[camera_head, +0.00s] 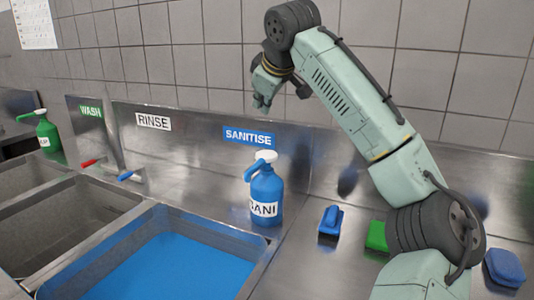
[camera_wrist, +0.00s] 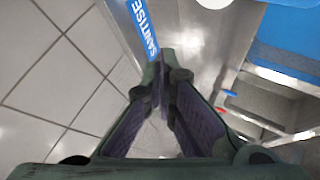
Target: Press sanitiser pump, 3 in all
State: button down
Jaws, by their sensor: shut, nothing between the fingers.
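The sanitiser bottle (camera_head: 267,196) is blue with a white "SANI" label and stands upright on the steel counter below the "SANITISE" sign. Its pump (camera_head: 265,156) has a white top and a blue spout pointing left. My gripper (camera_head: 262,106) is shut and empty, pointing down in the air above the pump and clearly apart from it. The closed fingers also show in the wrist view (camera_wrist: 166,75). At the top edge there, a cut-off white round shape may be the pump top; I cannot tell for sure.
A basin of blue liquid (camera_head: 175,268) lies front left of the bottle, with empty sinks (camera_head: 75,225) beyond. A green bottle (camera_head: 47,135) stands far left. A blue brush or sponge (camera_head: 330,220), a green sponge (camera_head: 377,236) and another blue sponge (camera_head: 504,267) lie right. The tiled wall is behind.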

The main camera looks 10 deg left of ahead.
jog(key=shift+f, duration=0.1)
jog(key=b, duration=0.5)
send_over(262, 152)
jog(key=s, duration=0.1)
jog(key=f, duration=0.7)
jog(key=shift+s+d+f, duration=0.2)
jog(key=shift+d+f, duration=0.15)
jog(key=shift+d, duration=0.05)
jog(key=shift+f+b, duration=0.3)
jog(key=shift+f, duration=0.2)
jog(key=shift+f, duration=0.15)
jog(key=shift+f, duration=0.3)
jog(key=shift+f+b, duration=0.6)
jog(key=shift+f, duration=0.45)
dwell(0.7)
jog(key=shift+r, duration=0.1)
jog(key=shift+r+p, duration=1.35)
